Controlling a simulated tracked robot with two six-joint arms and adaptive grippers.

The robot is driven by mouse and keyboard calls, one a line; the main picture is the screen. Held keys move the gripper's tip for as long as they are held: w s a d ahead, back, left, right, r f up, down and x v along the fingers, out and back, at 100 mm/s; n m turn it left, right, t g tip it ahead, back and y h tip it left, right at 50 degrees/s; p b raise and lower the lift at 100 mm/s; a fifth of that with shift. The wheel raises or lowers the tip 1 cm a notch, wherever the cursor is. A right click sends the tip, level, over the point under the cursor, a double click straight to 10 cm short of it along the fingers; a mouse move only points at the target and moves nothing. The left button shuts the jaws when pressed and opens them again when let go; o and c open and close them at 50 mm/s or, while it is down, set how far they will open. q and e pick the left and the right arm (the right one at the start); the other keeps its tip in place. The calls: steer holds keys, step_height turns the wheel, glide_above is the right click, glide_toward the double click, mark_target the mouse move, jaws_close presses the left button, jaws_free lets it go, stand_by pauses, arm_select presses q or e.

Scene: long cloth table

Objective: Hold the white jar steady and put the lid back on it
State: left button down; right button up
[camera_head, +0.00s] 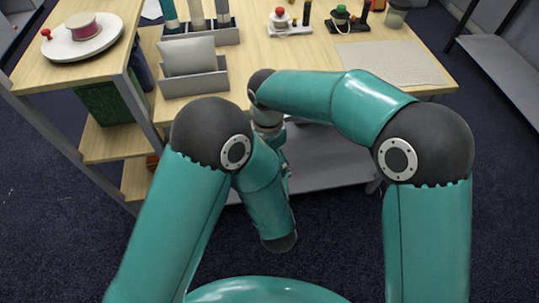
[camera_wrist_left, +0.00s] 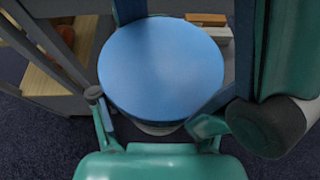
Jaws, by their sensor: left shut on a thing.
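In the left wrist view a round blue disc (camera_wrist_left: 160,68), which looks like the lid, fills the middle. A pale curved edge, likely the white jar (camera_wrist_left: 157,129), shows just under it. Most of the jar is hidden, and I cannot tell whether the disc is seated on it or held just above. My left gripper (camera_wrist_left: 153,116) has a finger on either side below the disc and is shut, apparently on the jar; the contact is hidden. In the head view my arms hide the jar and lid. I cannot make out my right gripper's fingers.
The wooden table (camera_head: 285,52) lies beyond my arms, with a grey holder (camera_head: 192,80), a pale mat (camera_head: 390,64) and small stands. A white round plate (camera_head: 82,42) with a spool is at the left. A grey shelf (camera_head: 325,165) sits below the table.

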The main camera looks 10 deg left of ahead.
steer(key=shift+o, duration=0.9)
steer(key=shift+r, duration=2.3)
steer(key=shift+r+n, duration=1.7)
steer(key=shift+n, duration=0.1)
steer(key=shift+f, duration=0.1)
